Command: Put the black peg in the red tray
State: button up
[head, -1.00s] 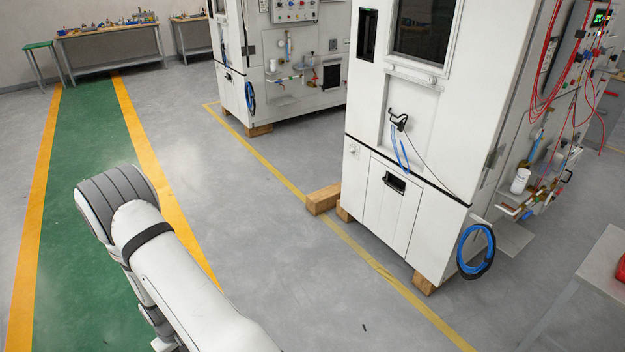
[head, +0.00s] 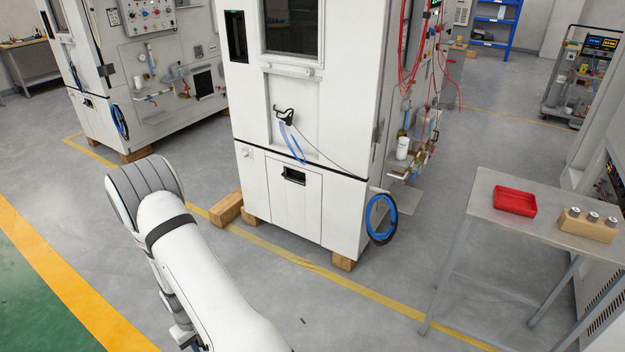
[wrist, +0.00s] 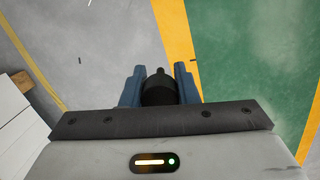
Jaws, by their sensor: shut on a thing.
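The red tray (head: 514,201) lies on the grey metal table (head: 482,207) at the right of the head view. It looks empty. In the wrist view my gripper (wrist: 160,82) is shut on the black peg (wrist: 158,90), which sits between its two blue fingers above the floor. The gripper end is only partly visible at the bottom of the head view, and the peg cannot be made out there. The tray is well to the right of my arm and is not in the wrist view.
A wooden block with several metal cylinders (head: 588,224) stands right of the tray. A tall white cabinet (head: 300,130) on wooden blocks (head: 227,208) stands between my arm and the back of the room. A blue coiled hose (head: 381,218) hangs on it. Grey floor before the table is clear.

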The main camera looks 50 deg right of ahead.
aim_at(514, 204)
jog(key=z, duration=0.05)
jog(key=i, duration=0.25)
jog(key=z, duration=2.65)
